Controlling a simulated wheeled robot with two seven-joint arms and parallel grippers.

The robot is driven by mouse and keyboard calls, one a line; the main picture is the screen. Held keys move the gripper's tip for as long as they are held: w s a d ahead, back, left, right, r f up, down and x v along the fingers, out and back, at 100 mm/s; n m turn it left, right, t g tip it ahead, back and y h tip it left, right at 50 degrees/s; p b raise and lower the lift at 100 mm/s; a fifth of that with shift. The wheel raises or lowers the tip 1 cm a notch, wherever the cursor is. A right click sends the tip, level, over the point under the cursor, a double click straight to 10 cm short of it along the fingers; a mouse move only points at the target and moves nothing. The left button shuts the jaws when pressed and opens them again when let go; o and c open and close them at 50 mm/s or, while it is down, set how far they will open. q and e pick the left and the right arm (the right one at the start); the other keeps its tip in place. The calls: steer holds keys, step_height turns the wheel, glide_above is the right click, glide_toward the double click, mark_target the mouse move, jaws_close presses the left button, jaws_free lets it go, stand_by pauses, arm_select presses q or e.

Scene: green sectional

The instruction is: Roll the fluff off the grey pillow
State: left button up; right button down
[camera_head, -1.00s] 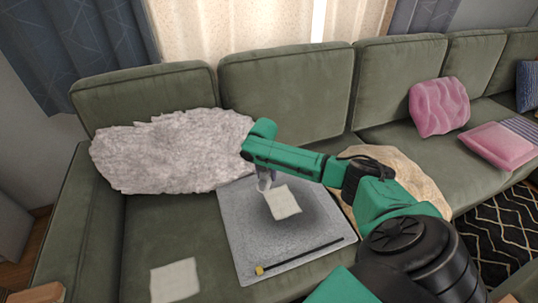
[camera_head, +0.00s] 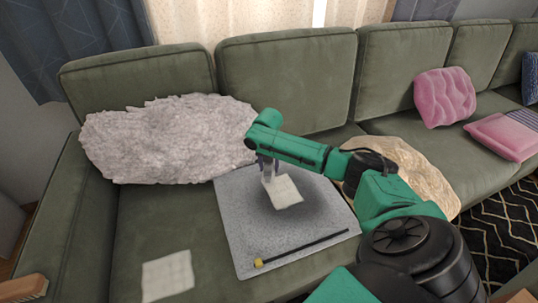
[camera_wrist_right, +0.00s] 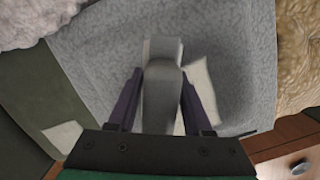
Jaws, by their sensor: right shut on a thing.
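The grey pillow (camera_head: 245,238) lies flat on the green sofa seat, square and speckled. My right gripper (camera_head: 268,172) is over its upper middle. No separate fluff can be made out. My left gripper is out of view.
A black stick with a yellow end (camera_head: 300,248) lies across the pillow's near part. Another whitish square (camera_head: 167,276) lies on the seat at left. A shaggy pale cushion (camera_head: 165,140) is behind left, a tan cushion (camera_head: 415,170) at right. Pink cushions (camera_head: 445,97) lie farther right.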

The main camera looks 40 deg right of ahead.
steer(key=shift+f+b, duration=0.4)
steer(key=shift+f, duration=0.75)
stand_by(0.6)
